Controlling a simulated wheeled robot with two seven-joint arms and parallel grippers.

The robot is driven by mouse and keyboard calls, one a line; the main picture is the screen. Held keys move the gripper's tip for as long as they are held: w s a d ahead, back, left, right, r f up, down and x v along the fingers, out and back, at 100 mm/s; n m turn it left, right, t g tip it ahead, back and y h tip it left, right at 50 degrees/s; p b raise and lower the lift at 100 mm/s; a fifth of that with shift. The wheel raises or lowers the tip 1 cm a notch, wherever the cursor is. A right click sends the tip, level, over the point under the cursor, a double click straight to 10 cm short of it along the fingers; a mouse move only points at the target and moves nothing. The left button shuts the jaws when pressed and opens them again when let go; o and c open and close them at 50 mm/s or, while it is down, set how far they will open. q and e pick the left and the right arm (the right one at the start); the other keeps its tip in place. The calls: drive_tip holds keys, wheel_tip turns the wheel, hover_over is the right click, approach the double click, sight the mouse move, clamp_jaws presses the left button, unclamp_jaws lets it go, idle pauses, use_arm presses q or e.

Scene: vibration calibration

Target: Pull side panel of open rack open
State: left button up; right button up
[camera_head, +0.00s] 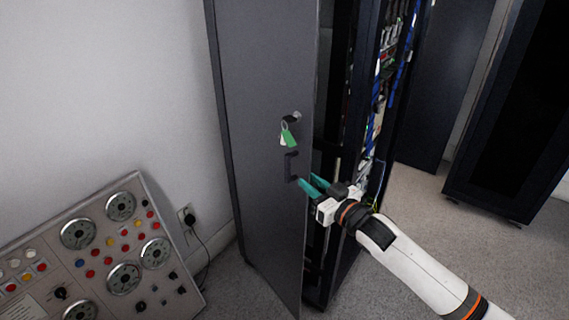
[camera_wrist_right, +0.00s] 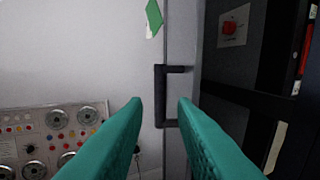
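The grey side panel (camera_head: 262,75) of the rack stands ajar in the head view, with a gap between its right edge and the rack (camera_head: 345,90). Its dark handle (camera_head: 291,166) sits below the keys with a green tag (camera_head: 288,135). My right gripper (camera_head: 312,183) is open and empty, its teal fingers close to the handle at lower right. In the right wrist view the black handle (camera_wrist_right: 160,95) appears between the two spread fingertips; contact cannot be told. The green tag (camera_wrist_right: 153,17) shows above it. My left gripper is out of view.
A control console (camera_head: 100,250) with dials and coloured buttons stands at lower left, near a wall socket (camera_head: 187,215) with a cable. More dark racks (camera_head: 515,110) stand at the right. Carpet floor (camera_head: 440,225) is clear between them.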

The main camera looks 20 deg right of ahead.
sight(289, 166)
drive_tip(key=p+x, duration=0.1)
drive_tip(key=x, duration=0.9)
drive_tip(key=shift+f, duration=0.1)
clamp_jaws()
